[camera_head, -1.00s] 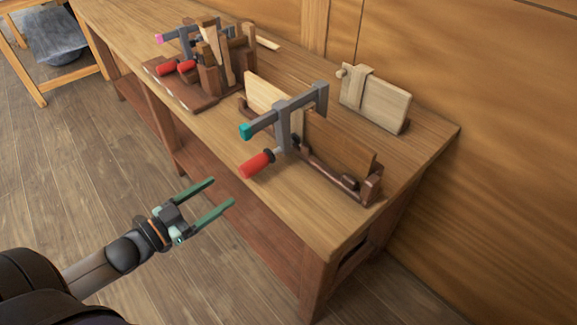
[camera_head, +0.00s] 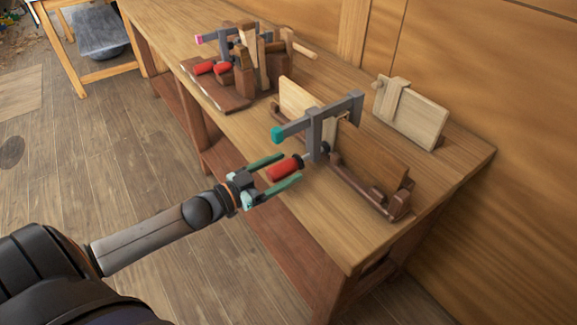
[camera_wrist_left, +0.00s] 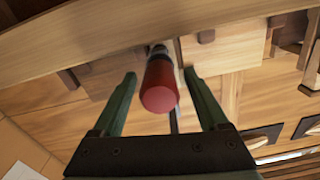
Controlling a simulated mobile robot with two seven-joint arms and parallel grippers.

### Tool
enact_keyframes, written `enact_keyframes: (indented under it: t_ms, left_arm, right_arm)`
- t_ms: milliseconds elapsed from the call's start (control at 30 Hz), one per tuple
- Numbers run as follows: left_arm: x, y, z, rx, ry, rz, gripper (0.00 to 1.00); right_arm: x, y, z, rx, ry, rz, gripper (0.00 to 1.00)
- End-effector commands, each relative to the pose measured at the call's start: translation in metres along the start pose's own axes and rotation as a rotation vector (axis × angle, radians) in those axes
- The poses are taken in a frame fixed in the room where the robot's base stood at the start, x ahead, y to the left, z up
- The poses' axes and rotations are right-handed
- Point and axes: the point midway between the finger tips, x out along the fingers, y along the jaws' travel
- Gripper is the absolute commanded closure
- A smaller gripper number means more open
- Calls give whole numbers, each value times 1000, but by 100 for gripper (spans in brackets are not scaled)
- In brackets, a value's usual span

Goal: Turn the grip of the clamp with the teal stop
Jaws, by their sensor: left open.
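The clamp (camera_head: 315,133) with the teal stop (camera_head: 278,135) is grey and sits across upright boards in a wooden holder on the bench. Its red grip (camera_head: 284,168) points out toward the bench's front edge. My left gripper (camera_head: 290,168) is open, with its green fingers on either side of the red grip. In the left wrist view the red grip (camera_wrist_left: 159,88) lies between the two fingers, its end facing the camera, with gaps at both sides. The teal stop does not show clearly in the wrist view. My right gripper is not in view.
Another clamp with a pink stop (camera_head: 199,39) and red grips (camera_head: 204,68) stands among wooden blocks at the bench's far end. A pale board piece (camera_head: 410,112) stands behind. The bench top (camera_head: 340,235) is clear near its front corner.

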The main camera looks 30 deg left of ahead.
Motion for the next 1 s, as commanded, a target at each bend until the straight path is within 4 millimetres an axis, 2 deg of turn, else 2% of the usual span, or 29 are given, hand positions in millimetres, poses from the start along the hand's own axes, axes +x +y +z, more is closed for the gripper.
enact_keyframes:
  t_ms: [200, 567, 1000]
  left_arm:
    - [16, 0, 0, -2, 0, 0, 24]
    - [19, 0, 0, -1, -1, 0, 24]
    - [19, 0, 0, -1, -1, 0, 72]
  right_arm:
    - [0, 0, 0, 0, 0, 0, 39]
    - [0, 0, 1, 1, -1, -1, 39]
    - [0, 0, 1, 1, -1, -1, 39]
